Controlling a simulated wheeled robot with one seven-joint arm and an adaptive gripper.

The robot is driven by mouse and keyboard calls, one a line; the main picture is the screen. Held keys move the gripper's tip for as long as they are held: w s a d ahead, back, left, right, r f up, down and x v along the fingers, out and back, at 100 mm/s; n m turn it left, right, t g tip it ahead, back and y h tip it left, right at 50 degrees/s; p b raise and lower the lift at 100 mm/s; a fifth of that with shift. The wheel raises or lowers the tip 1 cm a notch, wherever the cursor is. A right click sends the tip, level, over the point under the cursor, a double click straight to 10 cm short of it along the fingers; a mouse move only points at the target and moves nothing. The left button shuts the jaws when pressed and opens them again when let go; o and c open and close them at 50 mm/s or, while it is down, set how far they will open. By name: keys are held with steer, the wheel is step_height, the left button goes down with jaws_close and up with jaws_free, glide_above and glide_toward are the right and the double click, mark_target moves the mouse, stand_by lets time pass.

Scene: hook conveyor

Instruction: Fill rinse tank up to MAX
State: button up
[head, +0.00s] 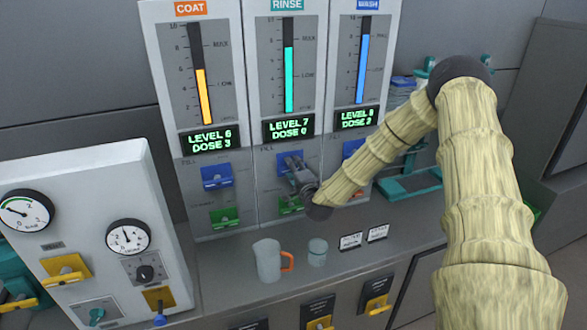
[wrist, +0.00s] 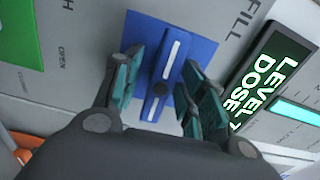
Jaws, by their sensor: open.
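The RINSE panel (head: 284,60) stands in the middle, with a teal level bar (head: 289,80) reaching close to its upper mark. Its display (head: 289,128) reads LEVEL 7, DOSE 0. My gripper (head: 298,172) is at the RINSE fill valve, hiding most of it in the head view. In the wrist view, the blue FILL handle (wrist: 168,70), with white stripes, lies between my open fingers (wrist: 163,88). I cannot tell whether the fingers touch it. A green valve plate (wrist: 18,35) is at the wrist view's upper left; the RINSE green valve (head: 288,205) is partly hidden below my gripper.
The COAT panel (head: 190,60) with blue and green valves is at left; another panel (head: 362,60) is at right. A jug (head: 268,262) with an orange handle and a glass (head: 317,252) stand on the counter below. A gauge box (head: 85,215) stands at the left.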

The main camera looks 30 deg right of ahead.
jaws_close()
steer(key=shift+f+b, duration=0.15)
steer(key=shift+b, duration=0.2)
steer(key=n+b, duration=0.2)
steer(key=n, duration=0.1)
steer(key=shift+f+b, duration=0.1)
steer(key=shift+b, duration=0.25)
steer(key=shift+n+b, duration=1.9)
steer(key=shift+n, duration=0.6)
steer(key=shift+s, duration=0.1)
jaws_free()
